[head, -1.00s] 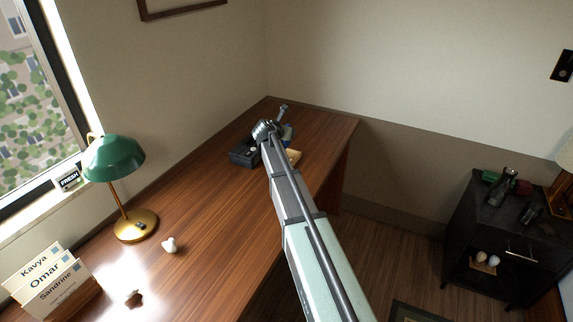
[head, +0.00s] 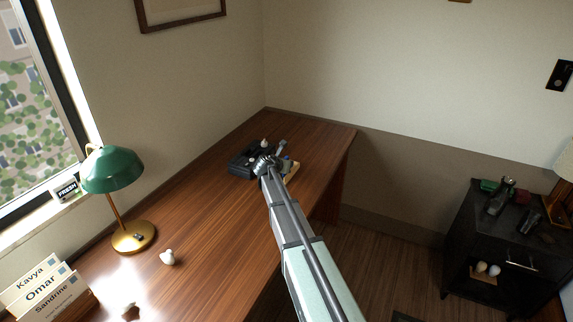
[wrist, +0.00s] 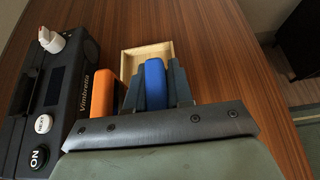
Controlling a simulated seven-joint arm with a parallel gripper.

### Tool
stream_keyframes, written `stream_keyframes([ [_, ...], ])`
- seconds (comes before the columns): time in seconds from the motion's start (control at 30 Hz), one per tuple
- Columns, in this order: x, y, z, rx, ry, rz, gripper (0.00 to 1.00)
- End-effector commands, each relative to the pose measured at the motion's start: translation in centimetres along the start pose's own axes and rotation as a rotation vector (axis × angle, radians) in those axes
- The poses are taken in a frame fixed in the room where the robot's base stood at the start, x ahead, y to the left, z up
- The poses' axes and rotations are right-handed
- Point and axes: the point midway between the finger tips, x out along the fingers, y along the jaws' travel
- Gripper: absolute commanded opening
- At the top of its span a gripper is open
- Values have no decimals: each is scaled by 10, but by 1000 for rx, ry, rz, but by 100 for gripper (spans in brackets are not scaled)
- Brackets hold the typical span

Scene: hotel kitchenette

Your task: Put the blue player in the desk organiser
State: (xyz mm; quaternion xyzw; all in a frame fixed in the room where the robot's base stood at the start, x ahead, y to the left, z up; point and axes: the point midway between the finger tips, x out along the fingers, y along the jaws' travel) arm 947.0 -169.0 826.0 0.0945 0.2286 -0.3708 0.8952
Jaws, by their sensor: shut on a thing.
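The blue player (wrist: 155,84) stands upright between the two dark fingers of my gripper (wrist: 155,90) in the wrist view. My gripper is shut on it. The desk organiser looks to be the pale wooden open box (wrist: 131,53), seen just beyond and partly behind the player. The player overlaps its near part, so I cannot tell whether its lower end is inside. In the head view the box (head: 294,169) shows at the right of my gripper (head: 285,160), largely covered by the wrist.
An orange block (wrist: 105,93) stands just left of my gripper. A black device (wrist: 72,75) with round buttons and a white-topped knob lies farther left, also visible in the head view (head: 240,165). A green lamp (head: 113,170) and name cards (head: 42,289) stand nearer. Desk beyond the box is clear.

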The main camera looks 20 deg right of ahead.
Motion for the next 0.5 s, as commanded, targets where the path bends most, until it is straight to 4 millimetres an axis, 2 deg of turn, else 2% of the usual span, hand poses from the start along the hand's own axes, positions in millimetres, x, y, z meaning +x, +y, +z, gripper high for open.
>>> stream_keyframes([
  [0.27, 1, 0, -2, 0, 0, 0, 0],
  [0.3, 1, 0, -2, 0, 0, 0, 24],
  [0.5, 1, 0, -2, 0, 0, 0, 43],
])
